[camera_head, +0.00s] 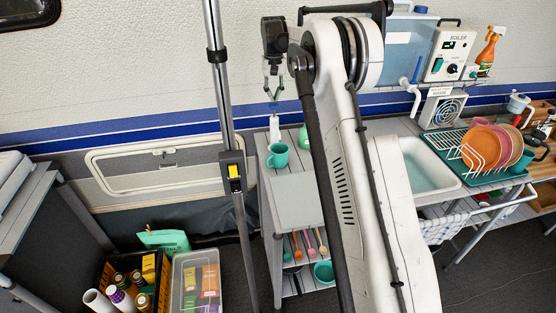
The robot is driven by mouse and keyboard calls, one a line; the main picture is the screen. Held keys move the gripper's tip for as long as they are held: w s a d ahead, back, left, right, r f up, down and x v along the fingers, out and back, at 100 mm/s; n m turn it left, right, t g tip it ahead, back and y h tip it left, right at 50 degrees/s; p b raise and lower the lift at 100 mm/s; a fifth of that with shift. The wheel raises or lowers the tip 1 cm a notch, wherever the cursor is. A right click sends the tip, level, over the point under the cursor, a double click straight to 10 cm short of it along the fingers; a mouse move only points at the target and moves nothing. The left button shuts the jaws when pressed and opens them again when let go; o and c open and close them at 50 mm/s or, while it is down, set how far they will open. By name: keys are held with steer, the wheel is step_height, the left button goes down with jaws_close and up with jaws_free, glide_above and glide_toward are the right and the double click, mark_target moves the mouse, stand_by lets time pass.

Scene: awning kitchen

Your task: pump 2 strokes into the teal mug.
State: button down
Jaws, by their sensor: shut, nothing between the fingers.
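The teal mug (279,157) stands upright on the small grey side table, left of my arm. A slim white pump bottle (274,130) stands just behind it, its lower part hidden by the mug. My gripper (273,100) points down above the bottle, fingers shut and empty. Its fingertips are at or just above the pump's top; I cannot tell whether they touch. The inside of the mug is too small to make out.
My arm covers the table's right part. A sink (425,170), a green dish rack (470,150) with plates and a boiler (450,50) are to the right. Crates of goods (197,258) stand on the floor at lower left. A pole (222,100) rises left of the table.

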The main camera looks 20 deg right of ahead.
mark_target(274, 103)
steer(key=shift+f+b, duration=1.35)
steer(key=shift+f, duration=0.95)
steer(key=shift+r, duration=0.15)
steer(key=shift+r+p, duration=1.25)
steer(key=shift+r, duration=1.4)
step_height(274, 103, up, 6)
steer(key=p, duration=0.2)
steer(key=shift+p, duration=0.4)
